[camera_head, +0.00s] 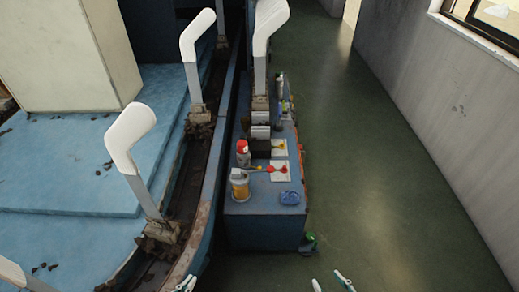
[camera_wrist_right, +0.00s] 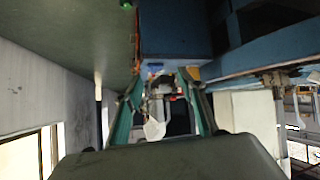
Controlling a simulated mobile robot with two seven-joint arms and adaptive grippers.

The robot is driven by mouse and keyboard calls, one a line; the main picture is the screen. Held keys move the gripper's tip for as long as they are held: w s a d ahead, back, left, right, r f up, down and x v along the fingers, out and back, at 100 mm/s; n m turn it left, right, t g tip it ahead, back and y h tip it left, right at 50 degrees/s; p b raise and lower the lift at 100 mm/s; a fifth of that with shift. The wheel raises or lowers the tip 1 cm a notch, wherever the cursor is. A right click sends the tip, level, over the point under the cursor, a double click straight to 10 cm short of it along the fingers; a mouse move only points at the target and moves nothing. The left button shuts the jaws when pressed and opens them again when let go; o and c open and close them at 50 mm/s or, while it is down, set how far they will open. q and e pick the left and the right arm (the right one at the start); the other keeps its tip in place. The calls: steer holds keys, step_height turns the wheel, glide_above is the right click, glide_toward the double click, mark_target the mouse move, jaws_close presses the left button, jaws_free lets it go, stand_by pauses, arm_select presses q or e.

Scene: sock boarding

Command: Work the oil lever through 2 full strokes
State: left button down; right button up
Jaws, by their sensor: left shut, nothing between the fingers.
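No part is clearly recognisable as the oil lever. Small levers with a yellow and a red knob (camera_head: 268,168) stand by white plates on the blue bench (camera_head: 262,228) in the head view. A green-tipped part (camera_head: 309,240) sits low at the bench's front right corner. My left gripper (camera_head: 186,284) is shut and empty at the bottom edge, left of the bench. My right gripper (camera_head: 330,283) is at the bottom edge, right of the bench and apart from it. Its fingers are spread with nothing seen between them, also in the right wrist view (camera_wrist_right: 160,78).
An orange-and-white can (camera_head: 240,186), a red-capped bottle (camera_head: 243,152) and a blue object (camera_head: 289,198) stand on the bench. White foot-shaped forms (camera_head: 130,135) rise along the rail at left. The green floor (camera_head: 375,180) at right is clear up to the wall.

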steer(key=shift+s, duration=0.1)
jaws_close()
stand_by(1.3)
